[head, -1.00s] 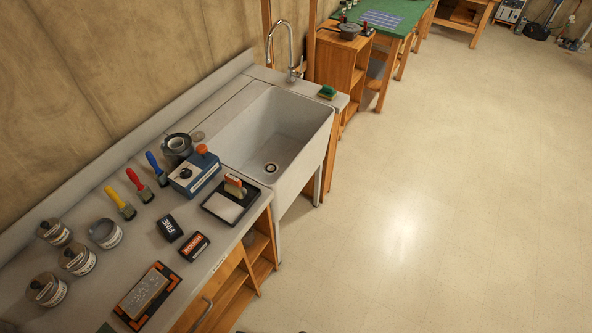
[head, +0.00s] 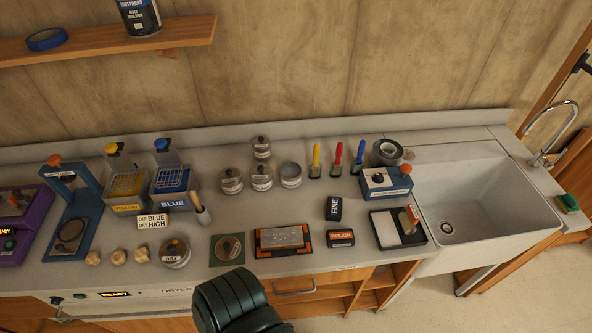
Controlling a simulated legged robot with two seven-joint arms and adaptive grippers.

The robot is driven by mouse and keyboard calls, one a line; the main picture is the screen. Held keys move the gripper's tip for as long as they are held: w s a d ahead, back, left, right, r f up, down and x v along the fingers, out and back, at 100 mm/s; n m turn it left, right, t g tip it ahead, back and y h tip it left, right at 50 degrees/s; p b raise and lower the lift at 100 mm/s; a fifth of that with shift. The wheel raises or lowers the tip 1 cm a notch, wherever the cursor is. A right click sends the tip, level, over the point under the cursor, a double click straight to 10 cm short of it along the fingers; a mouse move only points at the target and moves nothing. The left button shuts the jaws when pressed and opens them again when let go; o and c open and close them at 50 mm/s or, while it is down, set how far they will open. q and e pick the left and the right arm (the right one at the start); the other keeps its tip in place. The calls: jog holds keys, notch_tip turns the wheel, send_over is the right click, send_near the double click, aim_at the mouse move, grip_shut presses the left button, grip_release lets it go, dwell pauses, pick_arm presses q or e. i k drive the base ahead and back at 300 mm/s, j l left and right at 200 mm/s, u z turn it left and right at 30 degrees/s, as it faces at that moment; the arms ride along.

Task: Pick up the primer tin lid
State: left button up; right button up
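Several small tins stand together on the counter in the head view: a back tin (head: 261,147), a left tin (head: 231,180), a middle tin (head: 261,177) and a right tin (head: 290,174). The first three have dark knobbed lids on; the right tin looks open, with a grey inside. Their labels are too small to read, so I cannot tell which is primer. A tin marked wax (head: 176,253) with a knobbed lid stands nearer the front edge. A dark, rounded part of my arm rises at the bottom; no gripper fingers show.
Yellow (head: 126,188) and blue (head: 171,186) dip tanks stand left of the tins. Three brushes (head: 337,159), a grey tape roll (head: 387,152) and a blue box (head: 386,183) stand right. A framed plate (head: 283,240) lies in front. The sink (head: 470,205) is far right.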

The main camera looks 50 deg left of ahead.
aim_at(228, 248)
jog(key=u, duration=1.9)
